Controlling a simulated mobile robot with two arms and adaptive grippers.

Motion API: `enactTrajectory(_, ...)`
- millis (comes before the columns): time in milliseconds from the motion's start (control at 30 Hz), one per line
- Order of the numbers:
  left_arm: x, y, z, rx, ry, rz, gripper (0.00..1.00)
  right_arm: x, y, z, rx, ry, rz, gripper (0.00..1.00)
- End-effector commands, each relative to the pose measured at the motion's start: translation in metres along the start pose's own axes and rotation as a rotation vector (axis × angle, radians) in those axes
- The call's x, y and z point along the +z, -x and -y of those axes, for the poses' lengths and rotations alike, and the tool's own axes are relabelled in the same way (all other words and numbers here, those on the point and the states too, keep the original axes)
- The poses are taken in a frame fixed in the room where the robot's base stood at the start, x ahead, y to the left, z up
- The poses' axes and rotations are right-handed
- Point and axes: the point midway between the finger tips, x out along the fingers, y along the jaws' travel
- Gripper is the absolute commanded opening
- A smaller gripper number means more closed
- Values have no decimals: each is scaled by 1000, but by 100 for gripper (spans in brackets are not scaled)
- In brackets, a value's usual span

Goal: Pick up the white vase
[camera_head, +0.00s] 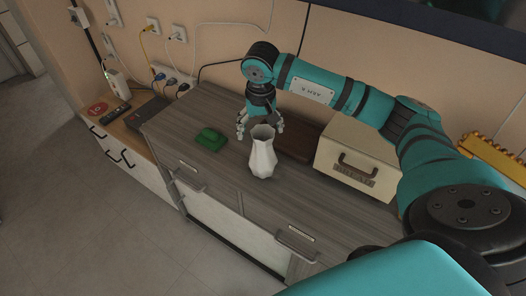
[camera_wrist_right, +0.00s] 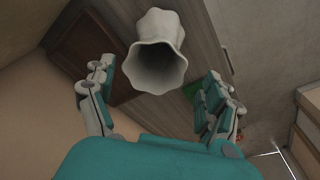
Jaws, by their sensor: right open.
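The white vase (camera_head: 263,155) stands upright on the grey wooden cabinet (camera_head: 218,172), near its front edge in the head view. My right gripper (camera_head: 260,129) is just behind the vase, open and pointing down. In the right wrist view the vase (camera_wrist_right: 158,55) shows its wide, wavy mouth, ahead of and between the spread fingers of my right gripper (camera_wrist_right: 160,100). The fingers look apart from the vase. My left gripper is not in view.
A green object (camera_head: 208,139) lies left of the vase. A dark brown box (camera_head: 297,142) and a cream case with a handle (camera_head: 356,160) stand to the right. Cables and sockets (camera_head: 172,78) are on the wall behind. A lower shelf (camera_head: 108,121) is at left.

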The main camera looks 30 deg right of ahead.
Motion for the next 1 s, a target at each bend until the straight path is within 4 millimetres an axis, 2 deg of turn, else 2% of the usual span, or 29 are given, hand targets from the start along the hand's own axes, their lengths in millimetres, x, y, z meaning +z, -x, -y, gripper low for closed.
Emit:
enactTrajectory(267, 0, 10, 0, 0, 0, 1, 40, 2, -20, -3, 2, -1, 3, 86)
enactTrajectory(400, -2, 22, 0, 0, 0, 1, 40, 6, -40, -9, 3, 0, 6, 86)
enactTrajectory(533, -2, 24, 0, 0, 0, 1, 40, 5, -58, -7, 0, -1, 3, 86)
enactTrajectory(833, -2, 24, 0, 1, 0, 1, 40, 5, -64, -7, 0, 1, -1, 86)
enactTrajectory(1000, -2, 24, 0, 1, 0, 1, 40, 5, -64, -8, 0, 0, -1, 63)
